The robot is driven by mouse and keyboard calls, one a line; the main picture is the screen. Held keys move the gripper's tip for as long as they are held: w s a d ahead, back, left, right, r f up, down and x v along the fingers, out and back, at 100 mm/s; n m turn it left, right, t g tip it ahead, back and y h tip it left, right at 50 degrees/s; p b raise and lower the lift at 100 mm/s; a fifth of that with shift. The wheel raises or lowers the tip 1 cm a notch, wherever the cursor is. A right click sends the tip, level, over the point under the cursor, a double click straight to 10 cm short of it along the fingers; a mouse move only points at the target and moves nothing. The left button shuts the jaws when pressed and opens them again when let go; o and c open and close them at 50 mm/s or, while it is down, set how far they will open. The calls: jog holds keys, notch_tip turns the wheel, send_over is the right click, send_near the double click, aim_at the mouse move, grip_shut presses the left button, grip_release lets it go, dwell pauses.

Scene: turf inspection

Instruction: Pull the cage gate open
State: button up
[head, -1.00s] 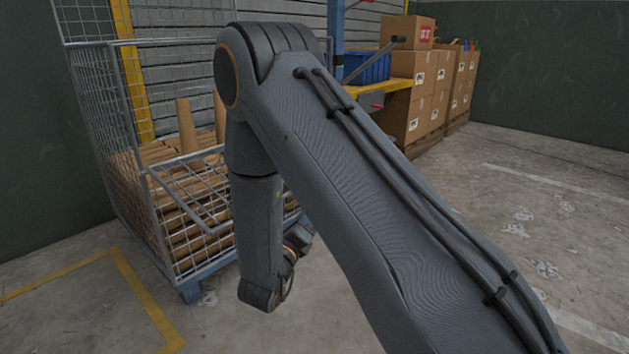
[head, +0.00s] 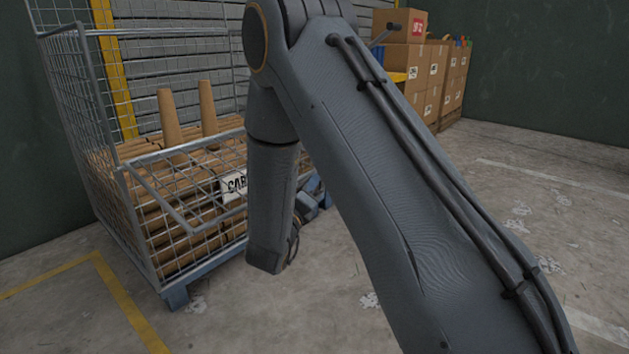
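The wire cage (head: 92,130) stands at the left on a blue base and holds stacked brown cardboard tubes (head: 172,120). Its low front mesh gate (head: 160,205) is seen at an angle, with a wire frame or flap across its upper part. A white sign with partly hidden dark letters (head: 233,186) shows on the cage beside my arm. My arm crosses the middle of the head view and covers the cage's right side. My gripper's fingers are hidden behind my arm's lower link, so I cannot see whether they touch the gate.
Stacked cardboard boxes (head: 440,75) stand at the back right near a green wall (head: 545,60). A yellow floor line (head: 128,300) runs before the cage.

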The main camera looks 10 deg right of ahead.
jog(key=shift+w+d, duration=0.1)
jog(key=shift+d, duration=0.05)
grip_shut()
jog(key=shift+r, duration=0.1)
jog(key=r+n+p, duration=0.1)
jog(key=r+p, duration=0.1)
jog(key=r+n+p, duration=0.1)
jog(key=p, duration=0.1)
jog(key=s+r+p, duration=0.1)
jog(key=r+p, duration=0.1)
jog(key=p, duration=0.1)
jog(key=shift+d+r+n+y, duration=0.25)
jog(key=shift+r+n+y, duration=0.1)
jog(key=shift+n+y, duration=0.05)
notch_tip(320, 180, up, 4)
jog(key=p, duration=0.3)
jog(key=shift+f+n+y, duration=0.1)
jog(key=shift+n+y, duration=0.2)
